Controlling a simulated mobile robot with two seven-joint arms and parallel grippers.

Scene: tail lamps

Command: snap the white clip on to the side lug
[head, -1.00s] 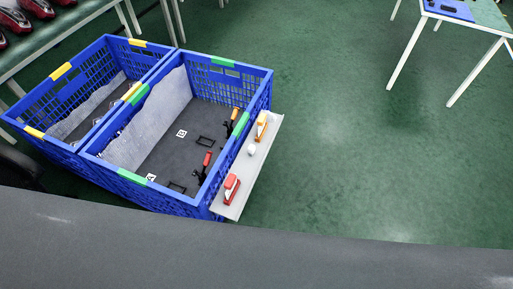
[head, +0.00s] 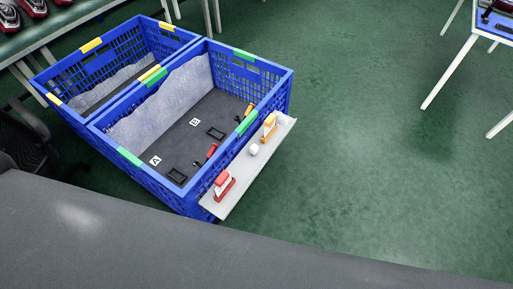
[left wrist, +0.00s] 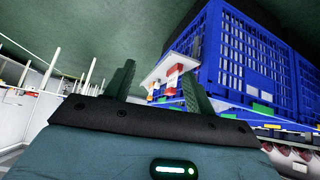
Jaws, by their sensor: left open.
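A small white piece (head: 253,150) sits on the pale shelf (head: 238,187) along the right side of the near blue crate. It may be the white clip; it is too small to tell its shape. I cannot pick out a side lug. My left gripper (left wrist: 157,70) shows in the left wrist view with its two dark fingers apart and nothing between them. The shelf, crate and a red-topped piece (left wrist: 172,76) appear beyond the fingers, some way off. Neither gripper shows in the head view.
Two blue crates stand side by side; the near crate (head: 150,176) holds black frames, tools and cards A and B. Red and orange handled pieces (head: 224,185) (head: 269,127) flank the white piece. A black chair (head: 25,140) is left.

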